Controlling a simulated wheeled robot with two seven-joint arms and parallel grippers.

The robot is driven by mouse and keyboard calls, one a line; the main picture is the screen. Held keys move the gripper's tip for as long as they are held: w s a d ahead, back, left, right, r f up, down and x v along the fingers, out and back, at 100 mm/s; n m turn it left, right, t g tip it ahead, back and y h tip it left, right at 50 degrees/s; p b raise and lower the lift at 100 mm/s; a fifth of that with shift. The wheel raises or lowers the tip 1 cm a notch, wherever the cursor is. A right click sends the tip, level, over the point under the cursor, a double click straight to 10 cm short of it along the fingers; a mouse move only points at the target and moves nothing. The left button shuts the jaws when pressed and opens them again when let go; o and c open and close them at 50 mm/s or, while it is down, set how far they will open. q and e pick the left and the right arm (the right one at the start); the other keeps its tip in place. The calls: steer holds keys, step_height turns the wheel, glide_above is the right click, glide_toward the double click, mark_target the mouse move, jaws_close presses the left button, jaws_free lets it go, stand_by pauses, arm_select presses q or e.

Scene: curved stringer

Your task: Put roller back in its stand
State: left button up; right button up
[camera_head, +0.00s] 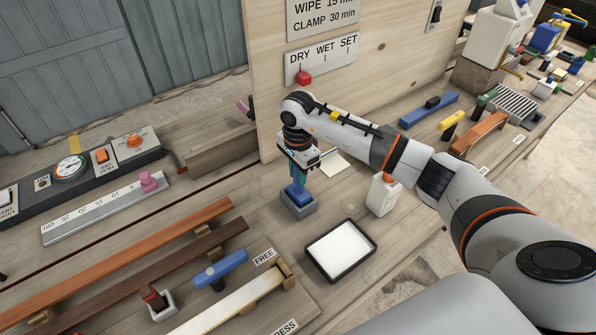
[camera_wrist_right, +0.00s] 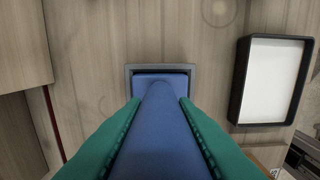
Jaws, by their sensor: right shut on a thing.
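The roller (camera_head: 297,192) is blue and upright in the head view, with its lower end at the grey stand (camera_head: 299,210). My right gripper (camera_head: 297,174) is above the stand and shut on the roller's handle. In the right wrist view the blue roller (camera_wrist_right: 160,130) runs between the green fingers of the gripper (camera_wrist_right: 158,125). Its far end lies inside the square rim of the stand (camera_wrist_right: 131,74). Whether the roller rests on the stand's floor cannot be told. My left gripper is not in view.
A black-rimmed tray with a white inside (camera_head: 371,243) lies right of the stand; it also shows in the right wrist view (camera_wrist_right: 240,80). A white bottle (camera_head: 382,194) stands behind the tray. Wooden strips (camera_head: 140,250) and a blue clamp-like tool (camera_head: 221,268) lie at the front left.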

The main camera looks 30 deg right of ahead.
steer(key=shift+f+b, duration=0.5)
steer(key=shift+f, duration=0.1)
steer(key=o, duration=1.6)
steer(key=shift+o, duration=0.2)
steer(key=shift+r, duration=0.1)
steer(key=shift+r+p, duration=2.5)
steer(key=shift+r, duration=1.9)
